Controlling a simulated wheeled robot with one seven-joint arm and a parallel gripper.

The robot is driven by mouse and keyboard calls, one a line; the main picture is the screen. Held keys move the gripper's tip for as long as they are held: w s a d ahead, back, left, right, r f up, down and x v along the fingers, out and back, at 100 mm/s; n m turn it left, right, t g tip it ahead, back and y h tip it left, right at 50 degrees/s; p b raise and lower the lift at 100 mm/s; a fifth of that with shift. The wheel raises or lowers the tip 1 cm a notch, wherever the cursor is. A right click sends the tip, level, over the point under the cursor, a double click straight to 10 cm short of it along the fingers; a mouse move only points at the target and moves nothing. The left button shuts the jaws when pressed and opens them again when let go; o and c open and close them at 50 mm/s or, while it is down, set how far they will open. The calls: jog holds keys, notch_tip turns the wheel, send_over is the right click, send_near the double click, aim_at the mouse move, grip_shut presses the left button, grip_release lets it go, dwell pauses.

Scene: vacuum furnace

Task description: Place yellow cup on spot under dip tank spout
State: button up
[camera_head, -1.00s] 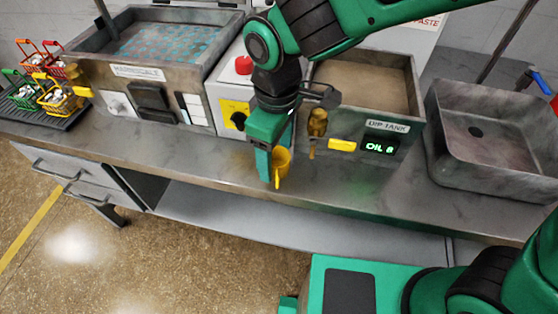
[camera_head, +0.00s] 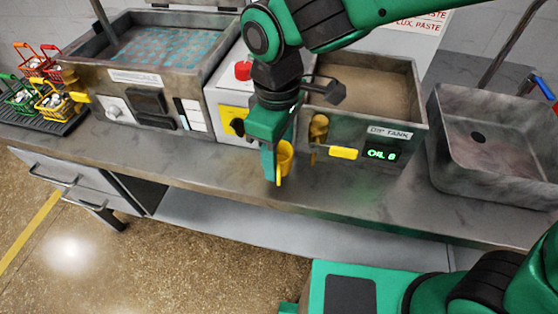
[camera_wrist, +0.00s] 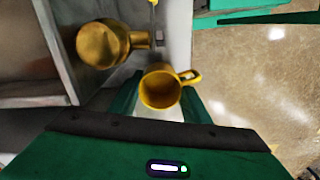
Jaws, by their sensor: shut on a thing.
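The yellow cup (camera_head: 286,158) is upright between the fingers of my gripper (camera_head: 277,165), just in front of the counter face of the machines. In the wrist view the cup (camera_wrist: 160,90) is seen from above, its opening empty and its handle to the right. The fingers are shut on it from both sides. The brass spout (camera_head: 319,130) of the dip tank (camera_head: 408,143) is right of and above the cup in the head view. In the wrist view the spout (camera_wrist: 103,44) is up and left of the cup, apart from it. No marked spot under the spout can be made out.
A yellow lever (camera_head: 343,153) juts out right of the spout. A grey box with a red button (camera_head: 243,70) stands left of the tank. A sink (camera_head: 495,150) is at the right. Baskets (camera_head: 40,85) stand far left. The counter's front strip (camera_head: 345,190) is clear.

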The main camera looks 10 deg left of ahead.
jog(key=s+a+r, duration=0.5)
jog(key=s+r, duration=0.2)
jog(key=s, duration=0.3)
jog(key=shift+s+a+r, duration=0.2)
jog(key=shift+s+r, duration=0.15)
jog(key=shift+r, duration=0.05)
